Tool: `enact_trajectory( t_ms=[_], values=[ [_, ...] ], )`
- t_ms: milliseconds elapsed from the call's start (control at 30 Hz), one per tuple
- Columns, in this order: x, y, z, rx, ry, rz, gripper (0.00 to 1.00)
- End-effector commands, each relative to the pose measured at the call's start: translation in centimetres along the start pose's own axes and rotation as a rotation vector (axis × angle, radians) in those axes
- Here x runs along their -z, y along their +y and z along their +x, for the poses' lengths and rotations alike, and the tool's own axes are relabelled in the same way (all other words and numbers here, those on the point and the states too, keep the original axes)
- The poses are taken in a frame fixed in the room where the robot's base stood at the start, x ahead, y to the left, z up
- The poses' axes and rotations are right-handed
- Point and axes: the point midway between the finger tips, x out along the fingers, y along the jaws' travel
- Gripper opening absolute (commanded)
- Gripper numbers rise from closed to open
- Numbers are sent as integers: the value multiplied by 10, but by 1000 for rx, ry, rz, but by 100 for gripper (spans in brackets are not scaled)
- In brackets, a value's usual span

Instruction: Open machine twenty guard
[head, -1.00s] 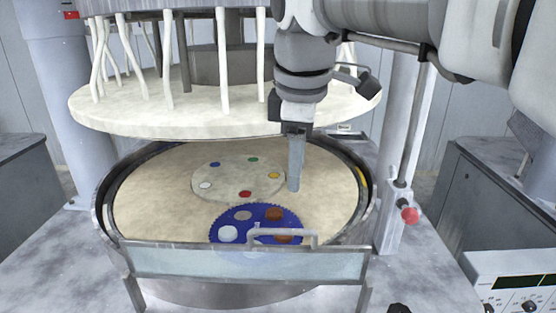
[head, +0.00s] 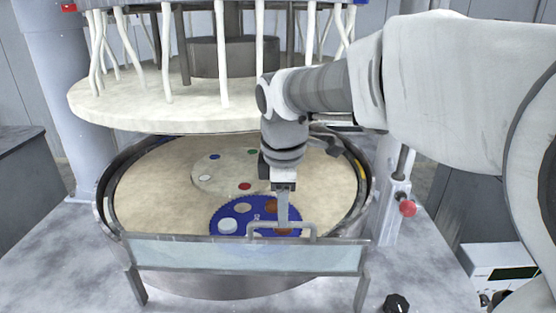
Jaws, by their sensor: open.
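The machine's guard (head: 180,252) is a clear panel with a grey frame, standing across the front of the round polishing platen (head: 145,205). A grey bar handle (head: 312,232) rises from the guard's top edge, right of its middle. My gripper (head: 282,226) points down at the handle and overlaps its top bar in the picture. Its jaws are open; only a narrow side of the fingers shows. I cannot tell whether the fingers straddle the bar or touch it. No machine number is readable.
A blue toothed carrier (head: 228,212) with several discs lies on the platen behind the guard. A thick pale upper plate (head: 150,113) hangs above. A red knob (head: 407,208) stands at right, a black knob (head: 396,303) at front right, and a control box (head: 495,262) beyond.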

Motion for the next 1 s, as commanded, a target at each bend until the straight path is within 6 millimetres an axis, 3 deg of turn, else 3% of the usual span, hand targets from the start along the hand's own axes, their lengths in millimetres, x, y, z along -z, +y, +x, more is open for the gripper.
enact_trajectory(
  t_ms=[200, 567, 833, 1000],
  values=[
    [0, 0, 26, 2, -1, 0, 47],
    [0, 0, 32, 0, 0, 0, 47],
    [0, 0, 32, 0, 0, 0, 2],
    [0, 0, 32, 0, 0, 0, 0]
  ],
)
